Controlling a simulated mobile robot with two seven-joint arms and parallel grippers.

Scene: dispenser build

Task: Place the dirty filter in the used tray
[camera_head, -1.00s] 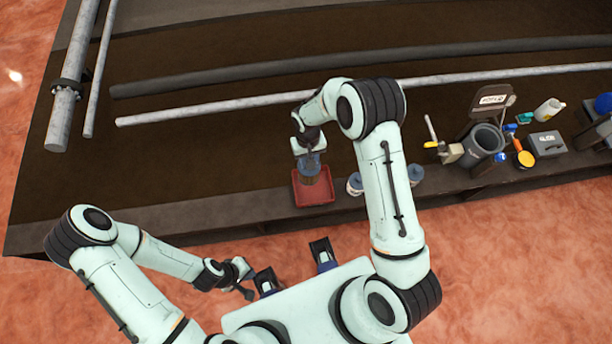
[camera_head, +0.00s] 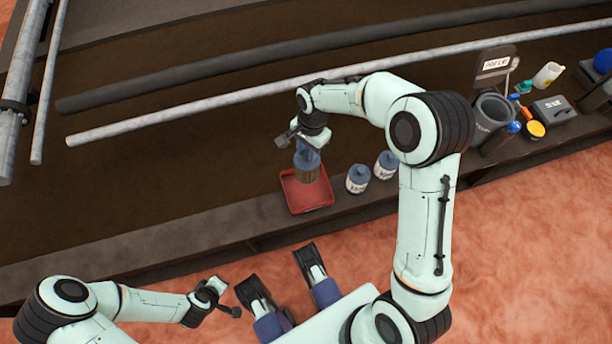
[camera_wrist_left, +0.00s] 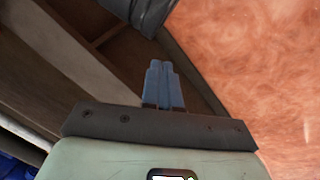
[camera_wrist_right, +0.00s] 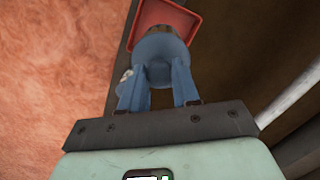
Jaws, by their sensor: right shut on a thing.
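The dirty filter (camera_head: 308,173), brown-sided with a blue-grey cap, is upright over the red used tray (camera_head: 322,205) in the head view. My right gripper (camera_head: 304,147) is shut on its cap from above. The right wrist view shows the blue cap (camera_wrist_right: 160,52) between the two blue fingers (camera_wrist_right: 159,90), with the red tray (camera_wrist_right: 190,22) just beyond. I cannot tell whether the filter's base touches the tray floor. My left gripper (camera_head: 232,309) is away from the bench at lower left. Its fingers (camera_wrist_left: 163,88) are together and empty in the left wrist view.
Two white canisters with blue-grey caps (camera_head: 358,179) (camera_head: 385,165) stand just right of the tray. A dark grey cylinder (camera_head: 493,112), a grey box (camera_head: 553,108) and small tools stand further right. A long pale pipe (camera_head: 190,113) lies behind the tray. Bench left of the tray is clear.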

